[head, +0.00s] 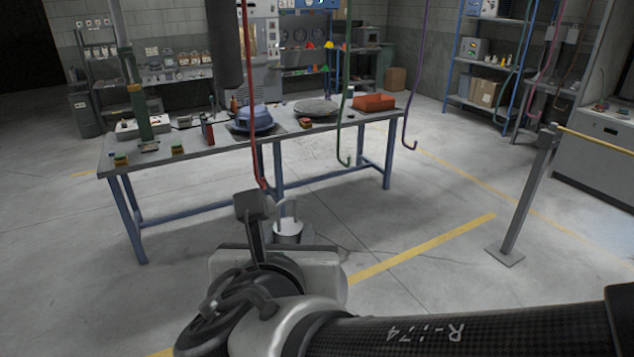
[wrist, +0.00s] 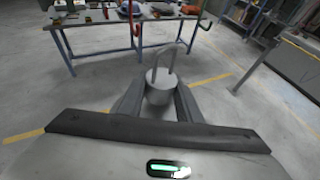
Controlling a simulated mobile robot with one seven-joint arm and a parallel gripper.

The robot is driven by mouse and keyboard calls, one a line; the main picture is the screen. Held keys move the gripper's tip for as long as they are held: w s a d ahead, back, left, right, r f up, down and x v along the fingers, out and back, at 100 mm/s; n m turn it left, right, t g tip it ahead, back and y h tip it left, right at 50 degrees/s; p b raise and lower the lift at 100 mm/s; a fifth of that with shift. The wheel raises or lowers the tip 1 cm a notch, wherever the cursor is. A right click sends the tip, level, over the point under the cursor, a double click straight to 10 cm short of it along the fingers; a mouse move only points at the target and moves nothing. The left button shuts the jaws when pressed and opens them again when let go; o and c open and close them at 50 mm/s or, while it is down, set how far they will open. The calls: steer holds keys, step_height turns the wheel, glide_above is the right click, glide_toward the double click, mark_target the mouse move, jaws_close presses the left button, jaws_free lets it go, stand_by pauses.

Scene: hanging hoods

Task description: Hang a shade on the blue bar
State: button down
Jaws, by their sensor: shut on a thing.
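My gripper (head: 272,222) is shut on a small grey shade (head: 288,230), shaped like a cup with a tall loop handle on top. In the wrist view the shade (wrist: 158,88) sits upright between the two fingers (wrist: 158,104), with its loop above them. Long hooked bars hang from above: a red one (head: 249,90), a green one (head: 345,100) and a purple one (head: 412,90). The red bar's hook hangs close to my gripper in the head view; its depth is unclear. No hanging bar looks clearly blue.
A workbench (head: 190,145) with blue legs stands ahead, holding a blue domed object (head: 255,118), a grey round plate (head: 315,108) and an orange box (head: 374,102). A grey post (head: 524,195) with a yellow rail stands right. More hooked bars (head: 520,60) hang far right. Open floor lies between.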

steer(key=shift+w+a+p, duration=0.4)
steer(key=shift+w+p, duration=0.15)
steer(key=shift+w, duration=0.1)
steer(key=shift+w+a+f+b, duration=0.2)
steer(key=shift+w+b, duration=0.1)
steer(key=shift+b, duration=0.15)
steer(key=shift+w+a, duration=0.35)
steer(key=shift+w, duration=0.25)
steer(key=shift+w+a, duration=0.35)
steer(key=shift+w, duration=0.2)
steer(key=shift+w+a+b, duration=0.25)
steer(key=shift+w+b, duration=0.1)
steer(key=shift+b, duration=0.05)
steer(key=shift+w+a, duration=0.6)
steer(key=shift+w, duration=0.35)
steer(key=shift+w+a+r+b, duration=0.1)
steer(key=shift+w+a+b, duration=0.1)
steer(key=shift+w+a, duration=0.35)
steer(key=shift+w+a+b, duration=0.15)
steer(key=shift+w+a, duration=0.05)
steer(key=shift+w, duration=0.5)
steer(key=shift+f+b, duration=1.3)
steer(key=shift+f, duration=0.1)
